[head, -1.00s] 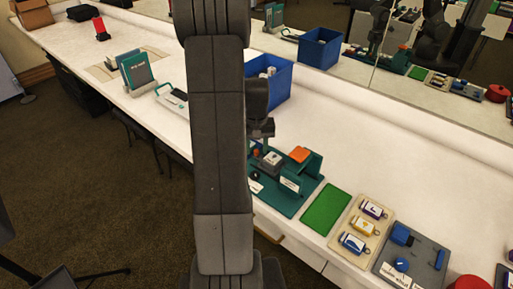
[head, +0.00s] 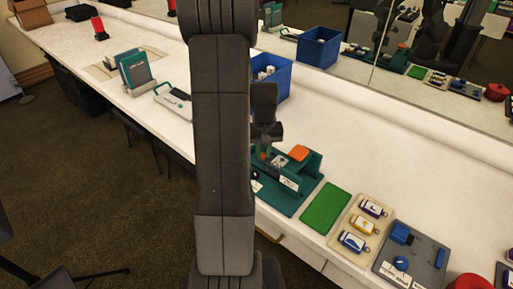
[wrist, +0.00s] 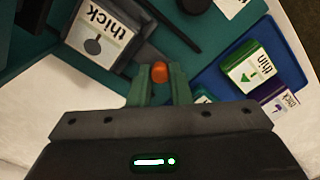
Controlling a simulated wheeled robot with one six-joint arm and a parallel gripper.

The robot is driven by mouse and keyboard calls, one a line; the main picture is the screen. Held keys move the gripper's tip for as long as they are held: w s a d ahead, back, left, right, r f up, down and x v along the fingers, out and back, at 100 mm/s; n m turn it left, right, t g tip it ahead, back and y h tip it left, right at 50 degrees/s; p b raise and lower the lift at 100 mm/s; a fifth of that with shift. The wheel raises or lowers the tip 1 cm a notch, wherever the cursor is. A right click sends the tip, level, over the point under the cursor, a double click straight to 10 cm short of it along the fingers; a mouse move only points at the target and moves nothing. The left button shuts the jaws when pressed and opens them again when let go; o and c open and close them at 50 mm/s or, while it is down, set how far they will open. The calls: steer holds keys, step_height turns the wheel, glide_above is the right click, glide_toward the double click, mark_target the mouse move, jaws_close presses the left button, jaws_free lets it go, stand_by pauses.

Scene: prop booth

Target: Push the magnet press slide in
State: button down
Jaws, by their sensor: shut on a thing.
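The teal magnet press (head: 312,166) stands on the bench in the head view, with an orange block (head: 299,152) on its top. In the wrist view its grey block labelled "thick" (wrist: 98,36) sits at the upper left, over a teal base. My gripper (wrist: 160,82) has its green fingertips closed around a small orange-red knob (wrist: 160,70). The knob also shows in the head view (head: 264,155), beside the press. Whether the knob belongs to the slide cannot be told, as its lower part is hidden. My arm covers the press's left part.
A green mat (head: 326,208) lies to the right of the press, then a beige tray (head: 346,226) with labelled pieces and a grey board (head: 425,262). A blue bin (head: 272,88) stands behind. The bench between bin and mirror's right side is clear.

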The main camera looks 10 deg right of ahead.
steer(key=shift+s+d, duration=0.55)
steer(key=shift+s, duration=0.05)
steer(key=c, duration=1.3)
jaws_free()
step_height(320, 180, up, 14)
steer(key=shift+f+p, duration=0.1)
steer(key=shift+p, duration=0.25)
